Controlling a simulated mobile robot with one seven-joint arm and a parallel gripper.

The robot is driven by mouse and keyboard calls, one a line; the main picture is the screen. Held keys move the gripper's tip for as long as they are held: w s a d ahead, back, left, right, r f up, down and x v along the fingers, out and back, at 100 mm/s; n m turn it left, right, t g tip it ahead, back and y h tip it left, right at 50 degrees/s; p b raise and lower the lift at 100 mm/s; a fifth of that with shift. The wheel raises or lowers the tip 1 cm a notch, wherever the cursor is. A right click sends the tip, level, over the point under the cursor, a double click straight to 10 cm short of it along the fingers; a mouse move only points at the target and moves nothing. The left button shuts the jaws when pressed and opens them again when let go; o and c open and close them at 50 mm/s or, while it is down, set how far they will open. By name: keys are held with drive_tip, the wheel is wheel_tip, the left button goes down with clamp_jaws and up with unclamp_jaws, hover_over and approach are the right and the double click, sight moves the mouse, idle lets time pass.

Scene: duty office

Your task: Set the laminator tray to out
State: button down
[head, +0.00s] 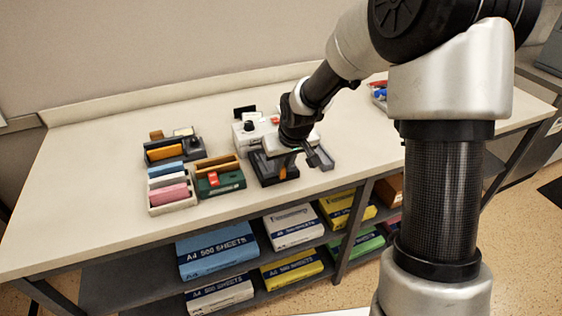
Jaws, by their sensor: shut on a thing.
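The laminator (242,137) is a white machine near the middle of the bench, with a dark knob and a red button on top. A small orange piece shows at the same spot. My arm and gripper hide the laminator's right side and part of the tray, so the exact grip is hard to see.
Left of the laminator stand a green holder (227,183), a white bin (158,208) with pink and blue blocks, and a dark organiser (190,151). A container (378,97) with red and blue items stands at the back right. Paper packs (215,255) fill the shelf below.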

drive_tip(key=shift+s+d+f, duration=0.1)
drive_tip(key=shift+s, duration=0.15)
drive_tip(key=c, duration=1.7)
unclamp_jaws()
drive_tip(key=shift+r, duration=0.3)
drive_tip(key=p+v, duration=0.2)
drive_tip(key=v, duration=1.5)
drive_tip(key=shift+w+d, duration=0.1)
drive_tip(key=shift+w, duration=0.1)
